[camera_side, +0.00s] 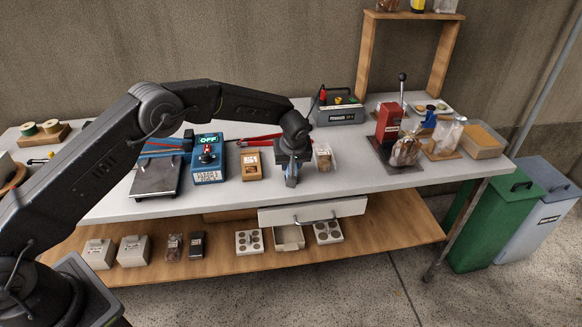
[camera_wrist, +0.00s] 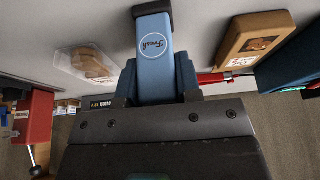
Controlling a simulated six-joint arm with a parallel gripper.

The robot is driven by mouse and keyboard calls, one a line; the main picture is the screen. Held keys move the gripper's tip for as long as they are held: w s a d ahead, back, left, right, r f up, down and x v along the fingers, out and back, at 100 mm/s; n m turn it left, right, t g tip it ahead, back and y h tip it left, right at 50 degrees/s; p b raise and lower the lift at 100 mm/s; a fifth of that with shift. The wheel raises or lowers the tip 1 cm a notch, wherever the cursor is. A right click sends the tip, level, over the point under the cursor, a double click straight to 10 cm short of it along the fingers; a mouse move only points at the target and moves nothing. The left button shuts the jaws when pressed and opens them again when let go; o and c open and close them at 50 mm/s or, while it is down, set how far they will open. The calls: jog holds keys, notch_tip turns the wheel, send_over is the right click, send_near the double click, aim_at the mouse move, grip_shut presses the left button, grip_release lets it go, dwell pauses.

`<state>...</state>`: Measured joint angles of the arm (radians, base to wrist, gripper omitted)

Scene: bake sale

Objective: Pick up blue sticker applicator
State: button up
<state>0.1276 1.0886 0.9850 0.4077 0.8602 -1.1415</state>
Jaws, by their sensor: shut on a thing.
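The blue sticker applicator (camera_wrist: 155,45) fills the middle of the wrist view, a blue block with a round "Fresh" label and a dark end cap. My gripper (camera_wrist: 155,88) is shut on it, with blue showing between the fingers. In the side view my gripper (camera_side: 292,168) points down over the front part of the table, and the applicator (camera_side: 291,181) shows small and blue beneath it. Most of the applicator is hidden there by the gripper. I cannot tell whether its lower end touches the table.
A wooden box (camera_side: 252,166) stands just left of my gripper, and a clear package (camera_side: 323,158) just right. Further left is a blue switch box (camera_side: 208,160). A red press (camera_side: 388,122) stands to the right. An open drawer (camera_side: 312,211) juts out below the table (camera_side: 350,180).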

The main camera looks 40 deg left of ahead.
jog(key=shift+r, duration=0.6)
notch_tip(320, 180, up, 3)
jog(key=shift+f, duration=0.1)
jog(key=s+a+r, duration=0.4)
jog(key=a+r, duration=0.3)
jog(key=a, duration=0.3)
jog(key=shift+s+a, duration=0.35)
jog(key=shift+s, duration=0.05)
jog(key=o, duration=0.5)
jog(key=shift+c, duration=0.2)
jog(key=c, duration=0.4)
jog(key=shift+o, duration=0.2)
jog(key=shift+s+f, duration=0.1)
jog(key=shift+f, duration=3.6)
jog(key=shift+f, duration=0.65)
